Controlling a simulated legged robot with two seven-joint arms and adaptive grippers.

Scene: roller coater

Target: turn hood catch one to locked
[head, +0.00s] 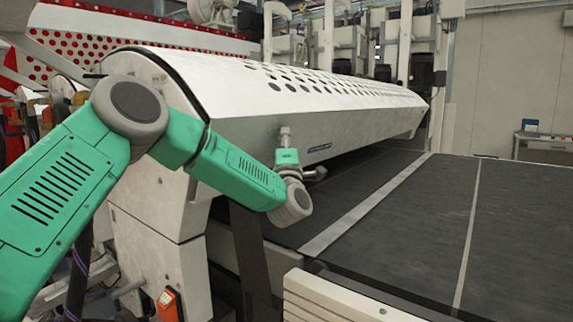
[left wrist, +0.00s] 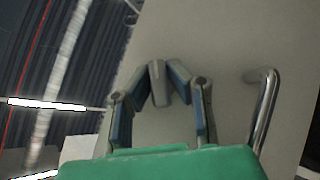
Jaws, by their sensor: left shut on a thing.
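The white hood (head: 240,125) with black holes on top runs across the head view. My left gripper (head: 285,132) is up against the hood's front face, seen small and from behind. In the left wrist view my left gripper (left wrist: 160,86) has its two blue-grey fingers closed on a small grey upright piece, the hood catch (left wrist: 158,84), on the pale hood panel (left wrist: 215,45). The catch is hidden in the head view. Its turned position, locked or not, cannot be told. My right gripper is out of view.
A bent metal handle (left wrist: 266,112) stands on the panel right of the fingers in the left wrist view. The dark flat bed (head: 400,220) lies below and right of the hood. A pale ledge (head: 340,300) is at the front.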

